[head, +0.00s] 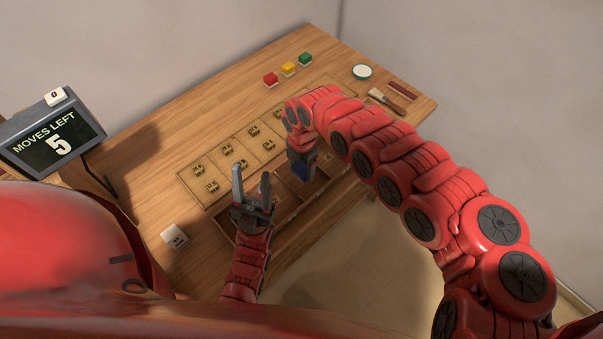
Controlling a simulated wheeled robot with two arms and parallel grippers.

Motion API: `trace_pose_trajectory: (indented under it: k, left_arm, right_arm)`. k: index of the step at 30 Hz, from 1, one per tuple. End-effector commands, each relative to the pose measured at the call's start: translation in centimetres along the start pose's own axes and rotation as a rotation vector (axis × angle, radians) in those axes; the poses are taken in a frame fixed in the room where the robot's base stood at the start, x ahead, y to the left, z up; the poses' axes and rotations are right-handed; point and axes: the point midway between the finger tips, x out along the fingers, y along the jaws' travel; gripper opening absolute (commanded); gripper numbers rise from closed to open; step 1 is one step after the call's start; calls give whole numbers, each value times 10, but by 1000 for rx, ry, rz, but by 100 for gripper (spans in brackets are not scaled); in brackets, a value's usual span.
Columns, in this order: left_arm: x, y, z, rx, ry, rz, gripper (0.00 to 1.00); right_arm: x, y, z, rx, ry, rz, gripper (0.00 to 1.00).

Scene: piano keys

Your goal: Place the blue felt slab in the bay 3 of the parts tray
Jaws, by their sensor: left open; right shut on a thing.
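The blue felt slab (302,172) is held in my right gripper (301,160), which points down over the parts tray. Only part of the slab shows below the jaws. The parts tray (318,207) is a wooden tray with divided bays along the table's front edge. My arms hide much of it, and I cannot read any bay numbers or tell which bay the slab is over. My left gripper (251,176) is open and empty, pointing up, in front of the tray's left part.
A marked wooden board with several brass pieces (228,149) lies behind the tray. Red (270,80), yellow (289,69) and green (305,58) blocks stand at the back. A white dish (362,72) and a brush (387,101) lie at right. A "MOVES LEFT 5" display (52,139) stands left.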

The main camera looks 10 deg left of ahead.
Motion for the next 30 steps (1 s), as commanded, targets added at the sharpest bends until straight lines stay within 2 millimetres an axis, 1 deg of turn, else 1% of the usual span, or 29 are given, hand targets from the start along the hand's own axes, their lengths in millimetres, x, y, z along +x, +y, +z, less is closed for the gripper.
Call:
trace_pose_trajectory:
  k: [5,8,10,13,22,26,27,29,30]
  left_arm:
    - [2,0,0,0,0,0,50]
    - [11,0,-2,0,0,0,50]
    - [13,-1,-2,0,0,0,50]
    - [14,-1,-2,0,0,0,50]
    - [13,-1,-2,0,0,0,50]
    - [8,0,-1,0,0,0,50]
    - [9,0,-2,0,0,0,50]
    - [10,0,-2,0,0,0,50]
    - [10,0,-2,0,0,0,50]
  right_arm:
    - [4,4,1,0,1,-5,24]
    - [18,2,-1,0,4,-8,24]
    - [27,3,0,2,5,-4,24]
    - [34,4,1,1,1,-2,24]
    - [38,3,2,1,-1,-2,24]
    - [42,3,2,1,-1,-2,24]
    - [41,3,2,1,-1,-2,79]
    - [40,3,2,1,-1,-2,90]
    - [40,3,2,1,-1,-2,97]
